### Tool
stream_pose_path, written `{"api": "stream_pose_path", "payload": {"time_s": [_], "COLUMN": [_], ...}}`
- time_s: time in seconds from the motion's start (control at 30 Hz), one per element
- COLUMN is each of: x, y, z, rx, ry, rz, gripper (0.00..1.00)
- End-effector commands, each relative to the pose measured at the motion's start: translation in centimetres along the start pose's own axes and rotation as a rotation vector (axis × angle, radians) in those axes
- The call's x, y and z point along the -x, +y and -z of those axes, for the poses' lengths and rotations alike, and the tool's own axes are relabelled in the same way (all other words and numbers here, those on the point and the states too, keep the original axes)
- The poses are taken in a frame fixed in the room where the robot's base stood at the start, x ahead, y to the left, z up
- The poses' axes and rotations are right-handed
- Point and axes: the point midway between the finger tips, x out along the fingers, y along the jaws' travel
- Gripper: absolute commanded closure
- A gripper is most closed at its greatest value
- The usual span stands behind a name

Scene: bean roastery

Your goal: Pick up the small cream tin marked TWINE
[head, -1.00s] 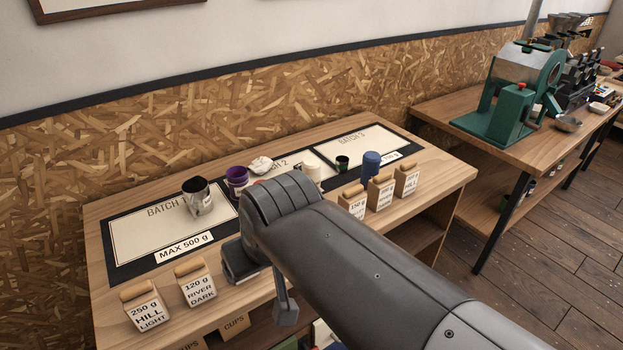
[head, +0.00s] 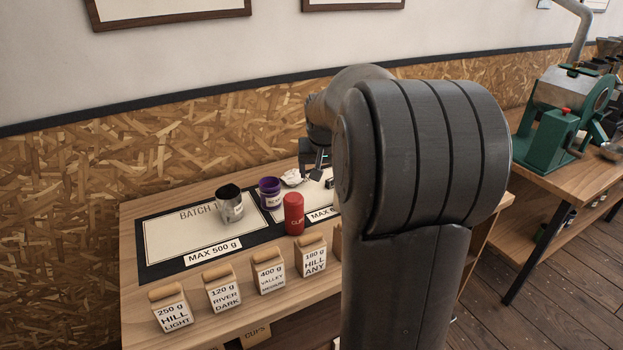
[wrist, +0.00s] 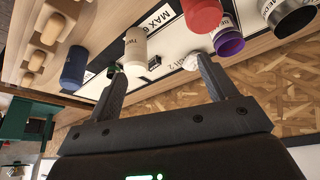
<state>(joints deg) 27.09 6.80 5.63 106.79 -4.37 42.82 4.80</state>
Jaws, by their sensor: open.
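A cream tin (wrist: 137,48) with dark lettering, too small to read surely, stands on the bench in the wrist view. It appears just beyond the left fingertip, apart from it as far as I can tell. My gripper (wrist: 162,64) is open, with nothing between its fingers. In the head view my gripper (head: 316,157) is partly visible above the back of the bench, and my arm hides the bench's right part, where I cannot see the cream tin.
A red tin (head: 293,214), a purple cup (head: 270,193), a silver cup (head: 230,204) and a crumpled white cloth (head: 292,177) stand nearby. A blue tin (wrist: 74,66) is on the cream tin's other side. Several labelled bags (head: 271,277) line the front edge.

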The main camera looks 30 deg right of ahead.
Motion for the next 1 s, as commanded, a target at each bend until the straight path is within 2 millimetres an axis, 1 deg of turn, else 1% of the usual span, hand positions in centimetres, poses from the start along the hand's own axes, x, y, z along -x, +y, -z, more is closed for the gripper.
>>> {"api": "stream_pose_path", "payload": {"time_s": [0.03, 0.1, 0.2, 0.33, 0.43, 0.57, 0.8, 1.0], "x": [-1.9, -3.9, -6.5, -8.6, -9.4, -10.4, -14.1, -16.0], "y": [1.4, 3.0, 5.0, 6.7, 7.3, 7.5, 7.5, 7.6], "z": [1.1, 2.5, 3.8, 4.8, 5.1, 5.2, 5.0, 5.1], "rx": [-0.026, -0.054, -0.088, -0.116, -0.126, -0.128, -0.128, -0.128], "ry": [-0.010, -0.015, -0.020, -0.024, -0.025, -0.025, -0.027, -0.026], "rz": [-0.007, -0.014, -0.021, -0.026, -0.027, -0.028, -0.028, -0.027], "gripper": [0.23, 0.23, 0.23, 0.23, 0.23, 0.23, 0.23, 0.23]}}
